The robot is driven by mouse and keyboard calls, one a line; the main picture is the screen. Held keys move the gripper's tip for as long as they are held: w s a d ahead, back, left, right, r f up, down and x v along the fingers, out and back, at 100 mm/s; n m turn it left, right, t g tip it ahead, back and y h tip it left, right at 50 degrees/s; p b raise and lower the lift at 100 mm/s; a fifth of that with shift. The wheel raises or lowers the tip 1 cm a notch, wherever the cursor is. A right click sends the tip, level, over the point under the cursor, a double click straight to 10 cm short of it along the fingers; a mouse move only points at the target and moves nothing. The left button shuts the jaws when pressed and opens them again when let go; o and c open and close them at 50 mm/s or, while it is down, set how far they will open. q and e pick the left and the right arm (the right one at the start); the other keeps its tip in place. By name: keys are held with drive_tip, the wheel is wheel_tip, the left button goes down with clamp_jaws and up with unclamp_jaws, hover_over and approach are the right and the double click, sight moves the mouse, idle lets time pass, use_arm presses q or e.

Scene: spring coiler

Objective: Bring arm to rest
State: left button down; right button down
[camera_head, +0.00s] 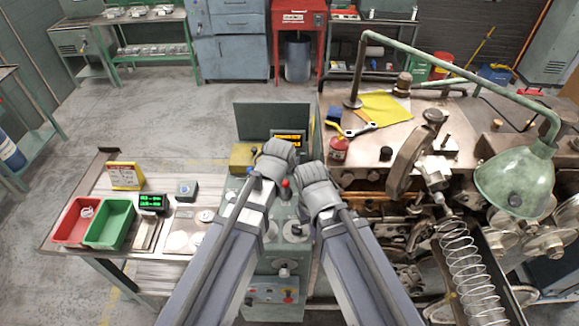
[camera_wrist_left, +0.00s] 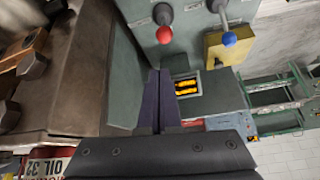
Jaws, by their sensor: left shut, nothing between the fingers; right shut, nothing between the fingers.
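My left arm comes in from the lower left of the head view, and its wrist end, with the left gripper (camera_head: 278,152), is over the grey control cabinet. The left wrist view shows its two dark fingers (camera_wrist_left: 159,72) together, with nothing between them. My right arm comes in from the lower right, and its end with the right gripper (camera_head: 312,174) is close beside the left one. The right gripper is shut and empty; its fingertips are mostly hidden by the wrist. Whether the two arms touch, I cannot tell.
The control cabinet has a red-knobbed lever (camera_wrist_left: 164,35), a blue-knobbed lever (camera_wrist_left: 229,39) and an orange display (camera_head: 290,139). The spring coiler with a coiled spring (camera_head: 467,265), a green lamp (camera_head: 515,182) and a red oil can (camera_head: 338,150) is right. Red (camera_head: 64,228) and green bins (camera_head: 95,237) are left.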

idle(0.3)
use_arm(q)
drive_tip(key=s+a+f+n+g, duration=0.1)
drive_tip(key=s+a+f+g, duration=0.15)
drive_tip(key=s+a, duration=0.45)
drive_tip(key=s+a+f+n+g, duration=0.1)
drive_tip(key=s+a+f+g, duration=0.1)
drive_tip(key=s+a+g, duration=0.4)
drive_tip(key=s+d+f+m+t+y+b, duration=0.1)
drive_tip(key=s+d+f+b, duration=0.2)
drive_tip(key=f+b, duration=0.6)
drive_tip(key=s+d+f+m+y+b, duration=0.1)
drive_tip(key=s+d+f+m+b, duration=0.1)
drive_tip(key=d+f+b, duration=0.4)
wheel_tip(320, 180, down, 3)
drive_tip(key=s+b, duration=0.1)
drive_tip(key=b, duration=0.3)
drive_tip(key=shift+s+m+t, duration=0.25)
drive_tip(key=shift+m+t, duration=0.05)
drive_tip(key=shift+t, duration=0.05)
